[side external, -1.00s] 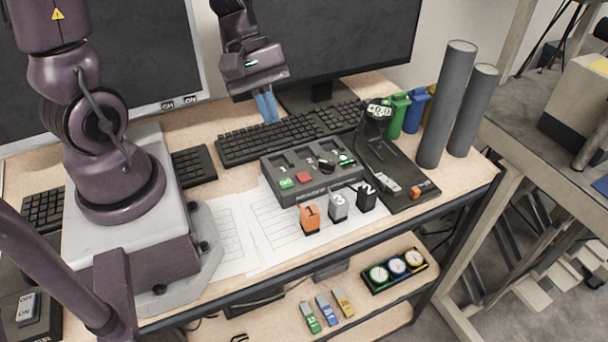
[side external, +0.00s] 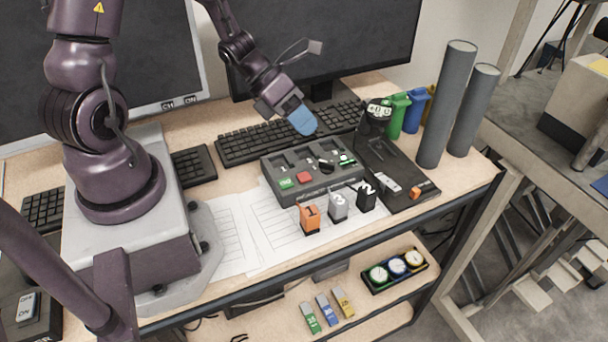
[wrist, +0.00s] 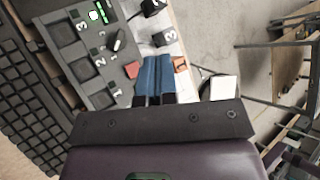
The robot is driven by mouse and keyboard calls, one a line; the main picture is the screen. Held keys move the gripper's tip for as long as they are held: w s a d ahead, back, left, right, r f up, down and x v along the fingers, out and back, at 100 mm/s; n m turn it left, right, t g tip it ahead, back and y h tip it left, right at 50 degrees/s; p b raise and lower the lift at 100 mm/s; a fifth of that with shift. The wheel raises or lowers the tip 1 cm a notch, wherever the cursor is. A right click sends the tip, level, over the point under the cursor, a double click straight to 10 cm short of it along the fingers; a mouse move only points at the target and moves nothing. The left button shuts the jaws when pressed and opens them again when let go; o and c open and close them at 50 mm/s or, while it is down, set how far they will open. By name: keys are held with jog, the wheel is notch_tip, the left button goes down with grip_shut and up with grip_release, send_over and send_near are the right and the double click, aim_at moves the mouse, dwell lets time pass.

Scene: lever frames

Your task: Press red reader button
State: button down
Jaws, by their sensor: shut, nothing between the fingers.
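The red button also shows in the wrist view (wrist: 132,69), just left of the blue fingertips. My gripper (side external: 303,122) is shut and empty, tilted, above and behind the reader box, over the keyboard side. In the wrist view its blue fingers (wrist: 156,65) are together, with the button beside them. I see no contact with the button.
Blocks numbered 1 (side external: 310,219), 3 (side external: 338,206) and 2 (side external: 366,196) stand in front of the reader. A keyboard (side external: 262,142) and monitors are behind. Papers (side external: 272,222) lie at front left.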

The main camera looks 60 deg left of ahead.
aim_at(304, 174)
jog(key=shift+f, duration=0.15)
jog(key=shift+f, duration=4.25)
jog(key=shift+f, duration=0.1)
jog(key=shift+f, duration=0.35)
jog(key=shift+f, duration=0.35)
jog(key=shift+r, duration=0.8)
